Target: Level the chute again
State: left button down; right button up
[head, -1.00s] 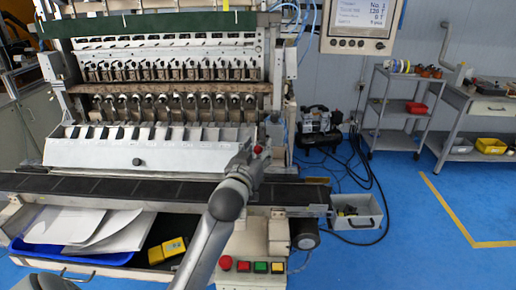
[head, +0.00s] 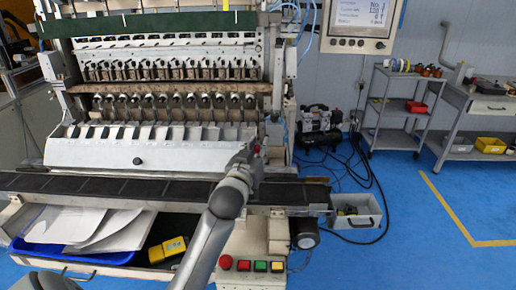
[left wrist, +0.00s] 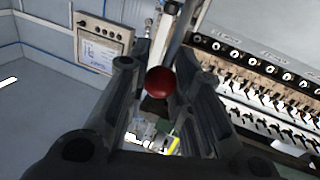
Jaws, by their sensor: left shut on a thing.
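The chute (head: 130,158) is a pale metal panel across the front of the coil winder, with a row of dividers along its top and a dark knob in its middle. It slopes down towards the dark belt; I cannot tell its exact angle. My left gripper (head: 246,160) is at the chute's right end. It is shut on a lever with a red ball knob (left wrist: 160,82), which shows between the fingers in the left wrist view. In the head view the gripper hides most of the lever, and only a little red shows. My right gripper is not in view.
The dark belt (head: 100,187) runs below the chute. A blue tray (head: 75,257) with white sheets and a yellow device (head: 167,250) sits below it. Coloured buttons (head: 260,266) are near my arm. A grey bin (head: 357,215) stands at the belt's right end.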

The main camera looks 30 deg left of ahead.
pick_arm(q)
jog(key=shift+w+a+r+g+h+p, duration=0.15)
jog(key=shift+w+a+r+g+p, duration=0.2)
jog(key=shift+p, duration=0.85)
jog(key=shift+w+a+r+g+h+p, duration=0.15)
jog(key=shift+w+g+p, duration=0.3)
jog(key=shift+p, duration=0.75)
jog(key=shift+w+a+r+g+h+p, duration=0.1)
jog(key=shift+w+a+g+p, duration=0.3)
jog(key=shift+p, duration=0.8)
jog(key=shift+w+f+n+p, duration=0.1)
jog(key=shift+w+n+p, duration=0.2)
jog(key=shift+w+p, duration=0.05)
jog(key=w+a, duration=0.1)
jog(key=w+a+f, duration=0.1)
jog(key=w, duration=0.1)
jog(key=shift+w+p, duration=0.1)
jog(key=shift+p, duration=0.25)
jog(key=shift+r, duration=0.15)
jog(key=c, duration=1.6)
grip_release()
jog(key=shift+c, duration=0.2)
jog(key=o, duration=0.4)
jog(key=shift+w+a+f, duration=0.1)
jog(key=shift+f, duration=0.1)
